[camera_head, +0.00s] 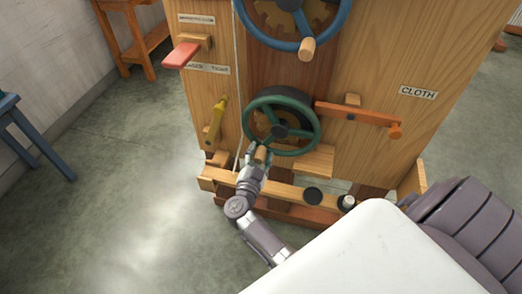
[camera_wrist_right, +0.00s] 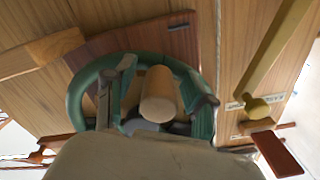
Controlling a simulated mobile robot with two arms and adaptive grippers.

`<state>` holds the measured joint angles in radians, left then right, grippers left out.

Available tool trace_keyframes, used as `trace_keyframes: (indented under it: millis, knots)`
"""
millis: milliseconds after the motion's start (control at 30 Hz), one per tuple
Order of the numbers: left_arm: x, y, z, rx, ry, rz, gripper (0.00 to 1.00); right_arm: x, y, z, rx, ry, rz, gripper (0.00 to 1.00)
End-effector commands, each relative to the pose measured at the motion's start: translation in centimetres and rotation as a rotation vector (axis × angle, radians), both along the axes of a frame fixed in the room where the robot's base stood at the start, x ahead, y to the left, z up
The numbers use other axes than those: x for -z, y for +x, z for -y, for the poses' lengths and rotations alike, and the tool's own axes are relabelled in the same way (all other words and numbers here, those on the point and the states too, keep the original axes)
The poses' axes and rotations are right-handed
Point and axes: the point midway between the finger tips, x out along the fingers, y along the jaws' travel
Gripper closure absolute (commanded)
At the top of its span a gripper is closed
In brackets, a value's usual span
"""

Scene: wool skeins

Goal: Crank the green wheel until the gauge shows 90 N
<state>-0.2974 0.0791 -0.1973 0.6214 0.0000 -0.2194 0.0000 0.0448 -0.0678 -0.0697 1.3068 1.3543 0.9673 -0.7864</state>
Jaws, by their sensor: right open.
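The green wheel (camera_head: 252,107) is on the front of a wooden cabinet, with a wooden crank knob (camera_head: 261,154) at its lower left rim. My right gripper (camera_head: 258,162) is at this knob, coming from below. In the right wrist view the knob (camera_wrist_right: 158,92) stands between the two spread fingers of my right gripper (camera_wrist_right: 160,97), with a visible gap on each side. The green wheel's rim (camera_wrist_right: 78,98) shows behind the fingers. No gauge reading can be made out. My left gripper is not in view.
A blue wheel (camera_head: 341,22) with its own knob is above the green one. A wooden rail (camera_head: 285,187) runs below.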

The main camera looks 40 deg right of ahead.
Motion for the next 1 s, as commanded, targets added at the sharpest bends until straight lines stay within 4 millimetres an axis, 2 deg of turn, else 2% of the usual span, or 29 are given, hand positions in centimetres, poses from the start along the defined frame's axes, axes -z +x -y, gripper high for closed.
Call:
trace_keyframes:
  millis: [200,500,533,867,1000]
  knots:
    - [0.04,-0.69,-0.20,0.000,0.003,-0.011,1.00,-0.02,0.01,-0.01,0.000,0.000,0.000,0.47]
    - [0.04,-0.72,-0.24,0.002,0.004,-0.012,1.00,0.00,0.01,-0.02,0.000,0.000,0.000,0.97]
    - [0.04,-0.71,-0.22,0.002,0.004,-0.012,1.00,0.00,0.00,-0.02,0.000,0.000,0.000,1.00]
    - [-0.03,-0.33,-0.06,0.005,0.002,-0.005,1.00,-0.03,0.04,0.11,0.000,0.005,0.004,1.00]
    - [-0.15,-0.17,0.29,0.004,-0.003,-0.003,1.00,-0.23,0.21,0.84,0.001,0.022,0.025,1.00]
